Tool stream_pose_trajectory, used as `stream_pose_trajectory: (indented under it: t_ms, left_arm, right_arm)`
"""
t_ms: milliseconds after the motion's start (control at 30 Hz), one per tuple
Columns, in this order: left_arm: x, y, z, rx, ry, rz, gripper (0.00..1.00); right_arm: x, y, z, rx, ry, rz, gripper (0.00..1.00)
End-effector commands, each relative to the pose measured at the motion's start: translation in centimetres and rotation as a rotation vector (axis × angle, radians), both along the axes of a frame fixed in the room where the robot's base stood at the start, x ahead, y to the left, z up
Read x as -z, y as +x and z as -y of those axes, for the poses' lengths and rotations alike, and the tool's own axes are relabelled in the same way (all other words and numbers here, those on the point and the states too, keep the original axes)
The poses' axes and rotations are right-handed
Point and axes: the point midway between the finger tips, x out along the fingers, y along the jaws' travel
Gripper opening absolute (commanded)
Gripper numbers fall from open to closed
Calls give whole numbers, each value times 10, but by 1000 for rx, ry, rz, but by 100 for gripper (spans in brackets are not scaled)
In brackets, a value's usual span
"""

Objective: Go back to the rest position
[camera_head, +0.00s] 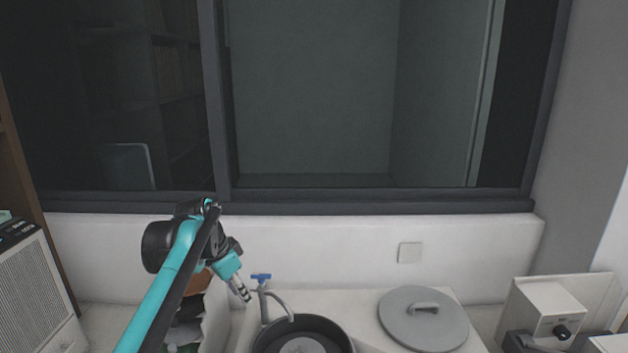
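My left arm comes in from the lower left, and my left gripper (241,291) hangs in the air, pointing down and to the right. It is just left of a blue-handled tap (261,279). Its fingers look close together, but they are too small to tell whether they are shut. No object shows at its fingertips. My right gripper is out of view.
A dark round basin (345,335) is cut off by the bottom edge. A grey round lid (423,318) with a handle lies on the white counter (362,297). A white boxed device (548,306) stands at right. A dark-framed window (380,207) is behind.

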Motion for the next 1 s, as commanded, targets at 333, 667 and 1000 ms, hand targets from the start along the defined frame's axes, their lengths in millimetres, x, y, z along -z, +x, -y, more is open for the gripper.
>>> stream_pose_trajectory:
  t_ms: [333, 667, 1000]
  left_arm:
    - [128, -148, 3, -433, -53, 122, 30]
    - [260, -247, -1, -729, -163, 234, 30]
    - [280, -260, -3, -780, -189, 254, 30]
  right_arm:
    - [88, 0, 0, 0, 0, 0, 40]
    - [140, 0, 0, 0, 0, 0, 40]
    - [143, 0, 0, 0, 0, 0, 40]
